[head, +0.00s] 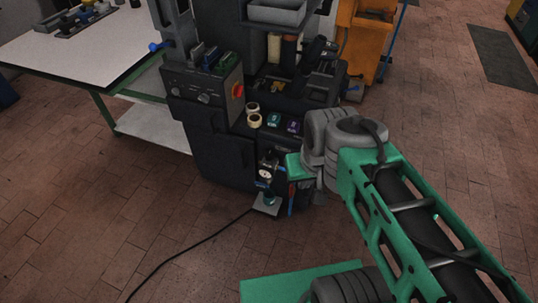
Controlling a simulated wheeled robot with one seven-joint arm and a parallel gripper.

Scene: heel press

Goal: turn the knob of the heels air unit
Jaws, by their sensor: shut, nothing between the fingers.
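The heels air unit (265,174) is a small dark assembly with a round white gauge, low on the front of the black press at the picture's middle. Its knob is too small and dark to make out clearly. My gripper (291,179) is just to the right of the unit, at the end of my green and grey arm. It is shut and empty. Its fingers show poorly, and I cannot tell whether they touch the unit.
The black press (222,157) carries a control panel (205,92) with a red switch. Rolls of tape (254,120) lie on its ledge. A white-topped table (75,50) stands left, an orange machine (362,40) behind. A black cable (190,252) crosses the otherwise clear tiled floor.

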